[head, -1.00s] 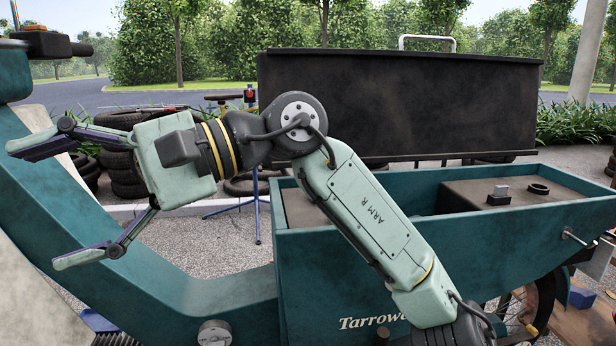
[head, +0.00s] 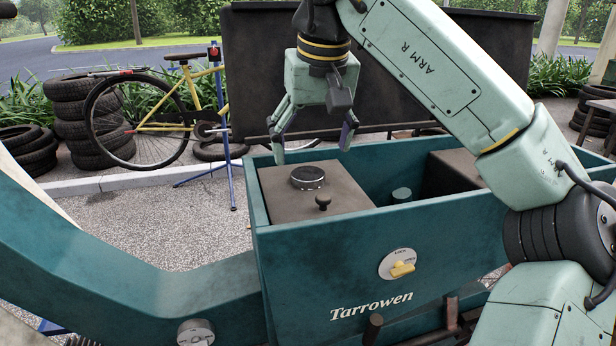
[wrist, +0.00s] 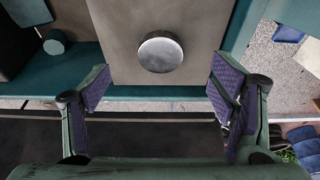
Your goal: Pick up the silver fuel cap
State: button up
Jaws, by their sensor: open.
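The silver fuel cap (head: 307,177) is a round, low disc with a dark-looking top in the head view. It sits on top of a brown box at the left end of the teal cart bin. In the wrist view the cap (wrist: 160,52) is bright silver, above the middle of the picture. My gripper (head: 313,152) points down over the box, above the cap and slightly behind it. Its jaws are open and empty. In the wrist view the fingers (wrist: 160,88) stand wide apart, with the cap ahead of the gap between them. The cap is fully visible.
A small dark knob (head: 323,203) stands on the box in front of the cap. A green cylinder (head: 401,195) is right of the box inside the bin (head: 300,262). A dark upright panel (head: 258,75) rises behind. A yellow bicycle and stacked tyres stand at left.

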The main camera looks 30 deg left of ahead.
aim_at(308, 174)
jog(key=shift+p+x, duration=0.3)
jog(key=shift+x, duration=2.4)
jog(key=shift+w+a+r, duration=0.1)
jog(key=shift+w+a, duration=0.05)
jog(key=shift+c, duration=0.4)
jog(key=c, duration=1.2)
